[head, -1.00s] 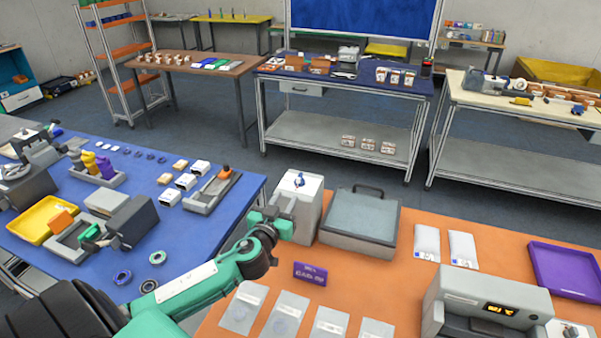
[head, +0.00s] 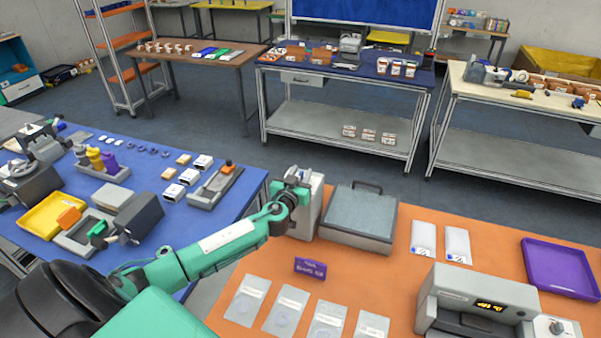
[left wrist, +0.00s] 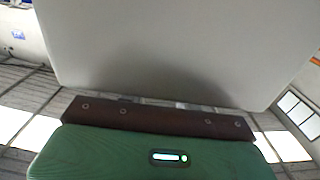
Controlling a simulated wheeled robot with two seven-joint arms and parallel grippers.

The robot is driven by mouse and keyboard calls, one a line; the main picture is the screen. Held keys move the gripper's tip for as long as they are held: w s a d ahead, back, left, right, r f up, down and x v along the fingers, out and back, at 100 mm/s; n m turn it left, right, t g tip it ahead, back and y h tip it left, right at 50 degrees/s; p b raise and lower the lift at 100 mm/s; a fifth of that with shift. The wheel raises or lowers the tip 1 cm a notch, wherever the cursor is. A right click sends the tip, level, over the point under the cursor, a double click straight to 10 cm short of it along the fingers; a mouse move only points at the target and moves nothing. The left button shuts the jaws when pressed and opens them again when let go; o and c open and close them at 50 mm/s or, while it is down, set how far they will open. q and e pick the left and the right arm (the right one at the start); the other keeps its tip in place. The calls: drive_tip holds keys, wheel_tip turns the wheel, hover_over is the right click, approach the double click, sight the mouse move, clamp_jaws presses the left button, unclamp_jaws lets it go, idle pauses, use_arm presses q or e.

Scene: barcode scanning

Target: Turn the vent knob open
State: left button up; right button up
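A light grey upright box (head: 312,214) stands at the back left of the orange table. The blue knob on its top is hidden now behind my left gripper. My left gripper (head: 296,178) is at the upper front of this box, over the knob's place. Whether its fingers touch or grip the knob cannot be seen. In the left wrist view a smooth pale grey surface (left wrist: 180,50), likely the box, fills the upper middle, close to the green gripper body; no fingertips or knob show clearly there. My right gripper is not in view.
A grey lidded case (head: 358,218) stands just right of the box. A purple sign (head: 310,268), clear pouches (head: 285,309), white packets (head: 457,243), a purple tray (head: 563,268) and a grey machine (head: 478,303) share the orange table (head: 385,280). A blue table (head: 150,205) is at the left.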

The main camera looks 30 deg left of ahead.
use_arm(q)
drive_tip(key=shift+c, duration=0.6)
clamp_jaws()
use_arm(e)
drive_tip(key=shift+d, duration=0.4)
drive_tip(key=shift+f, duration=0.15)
